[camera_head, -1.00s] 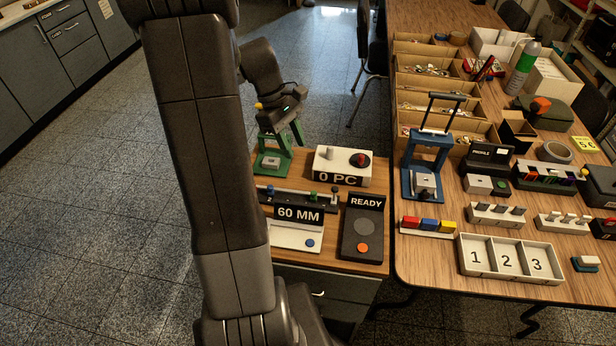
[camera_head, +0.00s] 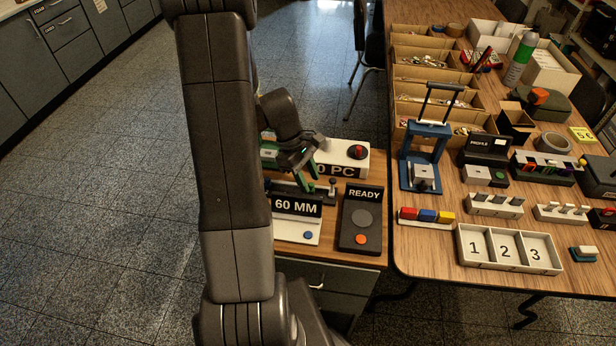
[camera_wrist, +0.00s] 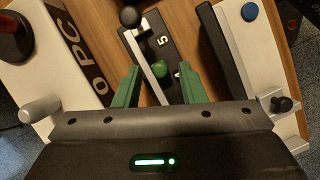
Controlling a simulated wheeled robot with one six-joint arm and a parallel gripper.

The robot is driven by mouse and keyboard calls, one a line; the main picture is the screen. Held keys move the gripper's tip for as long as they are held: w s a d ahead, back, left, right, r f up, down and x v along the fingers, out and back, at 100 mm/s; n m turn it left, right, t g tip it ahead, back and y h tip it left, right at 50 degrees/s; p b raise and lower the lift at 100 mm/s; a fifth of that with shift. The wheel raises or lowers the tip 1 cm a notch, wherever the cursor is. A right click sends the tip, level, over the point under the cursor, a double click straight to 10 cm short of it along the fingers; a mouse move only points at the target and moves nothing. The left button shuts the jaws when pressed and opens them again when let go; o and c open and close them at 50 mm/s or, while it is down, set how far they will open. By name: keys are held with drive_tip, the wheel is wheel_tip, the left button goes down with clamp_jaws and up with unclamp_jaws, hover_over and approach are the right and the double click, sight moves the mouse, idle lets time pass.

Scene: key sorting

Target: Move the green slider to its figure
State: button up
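The green slider (camera_wrist: 160,68) is a small green knob on the dark numbered rail (camera_wrist: 158,35) in the wrist view. The figure 5 shows beside the rail's slot, and another figure is partly covered near a fingertip. My gripper (camera_wrist: 159,86) is open, its two green fingers apart on either side of the slider's line. I cannot tell whether they touch anything. In the head view my gripper (camera_head: 308,166) is over the rail (camera_head: 325,196), and the green slider is hidden or not distinguishable there.
The 60 MM display (camera_head: 297,207) stands in front of the rail, with the READY box (camera_head: 361,218) to its right. The 0 PC box (camera_head: 343,160) with a red button is behind. A dark knob (camera_wrist: 130,16) rises at the rail's far part. The large table (camera_head: 430,240) is at right.

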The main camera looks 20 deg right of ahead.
clamp_jaws()
drive_tip(key=shift+s+d, duration=0.45)
drive_tip(key=shift+d, duration=0.25)
drive_tip(key=shift+s+d, duration=0.45)
drive_tip(key=shift+d, duration=0.25)
drive_tip(key=shift+c, duration=1.7)
unclamp_jaws()
drive_tip(key=o, duration=0.3)
drive_tip(key=shift+d, duration=0.15)
drive_tip(key=shift+o, duration=0.2)
drive_tip(key=shift+r, duration=0.1)
